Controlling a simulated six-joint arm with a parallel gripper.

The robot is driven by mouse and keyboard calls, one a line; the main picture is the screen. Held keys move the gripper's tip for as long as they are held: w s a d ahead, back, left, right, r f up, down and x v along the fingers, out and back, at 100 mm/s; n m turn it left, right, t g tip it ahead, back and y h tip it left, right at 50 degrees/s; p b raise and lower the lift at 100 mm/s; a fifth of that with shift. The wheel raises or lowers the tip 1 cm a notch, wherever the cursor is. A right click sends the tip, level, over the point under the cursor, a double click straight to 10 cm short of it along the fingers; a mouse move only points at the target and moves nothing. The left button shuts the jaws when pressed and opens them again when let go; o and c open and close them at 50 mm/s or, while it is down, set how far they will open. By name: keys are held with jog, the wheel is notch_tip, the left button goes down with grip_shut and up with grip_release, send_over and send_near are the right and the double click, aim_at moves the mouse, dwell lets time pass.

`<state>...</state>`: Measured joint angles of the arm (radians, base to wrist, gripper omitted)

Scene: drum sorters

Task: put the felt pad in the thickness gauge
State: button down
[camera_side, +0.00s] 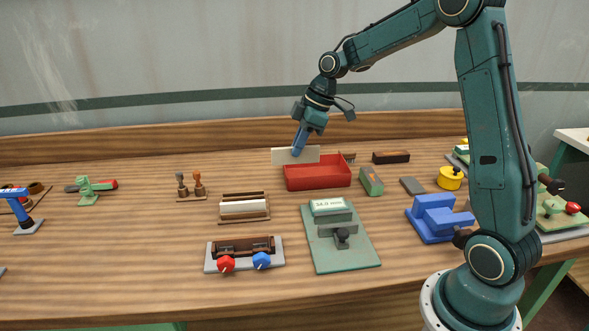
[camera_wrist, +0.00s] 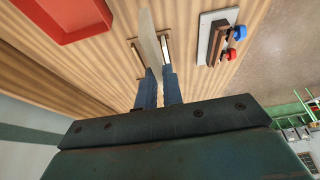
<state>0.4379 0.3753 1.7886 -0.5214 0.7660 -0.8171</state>
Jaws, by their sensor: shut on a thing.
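The felt pad (camera_side: 310,154) is a thin cream sheet, held upright on its long edge. In the wrist view the pad (camera_wrist: 150,42) shows nearly edge-on between the blue fingers of my gripper (camera_wrist: 158,84). The thickness gauge appears to be the green plate (camera_side: 349,255) with a block bearing a millimetre readout and a dark knob, at front centre in the side view. I cannot make it out in the wrist view.
The red tray (camera_side: 318,176) also shows in the wrist view (camera_wrist: 70,18). A wooden rack with a white roll (camera_side: 243,208), a two-knob unit (camera_side: 245,254), a green block (camera_side: 371,181) and a blue device (camera_side: 437,216) stand around the gauge.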

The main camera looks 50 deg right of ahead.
send_over(339, 211)
jog(key=s+a, duration=0.1)
jog(key=a, duration=0.2)
jog(key=f, duration=0.4)
jog(key=shift+s+d+f, duration=0.2)
jog(key=shift+f, duration=0.1)
jog(key=shift+f, duration=0.2)
jog(key=shift+f, duration=2.7)
jog(key=shift+f, duration=2)
jog(key=c, duration=1.5)
grip_release()
jog(key=shift+c, duration=0.2)
jog(key=shift+r, duration=0.1)
jog(key=shift+o, duration=0.4)
jog(key=v, duration=1.3)
jog(key=shift+r, duration=0.3)
